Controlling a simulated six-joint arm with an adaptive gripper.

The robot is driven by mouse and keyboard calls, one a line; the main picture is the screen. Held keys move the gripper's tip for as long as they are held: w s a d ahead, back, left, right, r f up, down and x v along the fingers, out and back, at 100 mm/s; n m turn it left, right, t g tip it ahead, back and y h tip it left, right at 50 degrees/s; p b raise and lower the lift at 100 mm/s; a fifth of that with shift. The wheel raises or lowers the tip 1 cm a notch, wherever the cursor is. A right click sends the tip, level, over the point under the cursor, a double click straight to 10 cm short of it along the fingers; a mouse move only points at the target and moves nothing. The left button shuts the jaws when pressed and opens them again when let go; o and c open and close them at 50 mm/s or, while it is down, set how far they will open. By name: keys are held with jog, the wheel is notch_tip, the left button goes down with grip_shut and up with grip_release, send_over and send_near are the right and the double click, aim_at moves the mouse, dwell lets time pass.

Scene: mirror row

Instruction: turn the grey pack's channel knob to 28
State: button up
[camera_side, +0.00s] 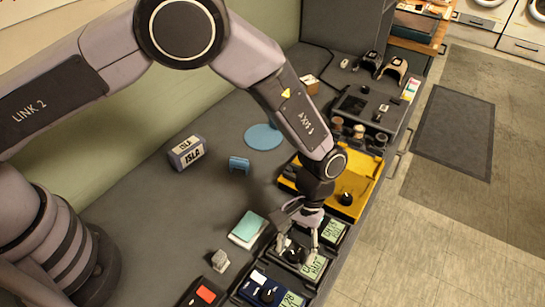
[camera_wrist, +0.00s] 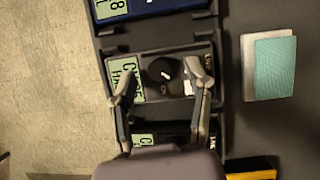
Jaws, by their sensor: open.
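The grey pack (camera_wrist: 143,63) sits in a dark rack. Its round black channel knob (camera_wrist: 165,75) has a white pointer line. Its green display (camera_wrist: 125,78) is partly covered by a finger and its number is not readable. In the side view, the knob (camera_side: 294,254) and display (camera_side: 315,267) show below my gripper. My gripper (camera_wrist: 162,68) is open, with one finger on each side of the knob, over the pack. In the side view, my gripper (camera_side: 298,246) points down at the pack. I cannot tell whether the fingers touch the knob.
A blue pack (camera_side: 268,290) stands on one side and another dark pack (camera_side: 335,231) on the other, both close by. A yellow tray (camera_side: 367,184) lies behind. A teal-covered book (camera_side: 248,228) lies left of the packs.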

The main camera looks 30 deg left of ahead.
grip_shut()
jog(key=m+y, duration=0.1)
jog(key=m, duration=0.2)
jog(key=shift+d, duration=0.15)
grip_release()
dwell(0.4)
jog(key=v, duration=1.2)
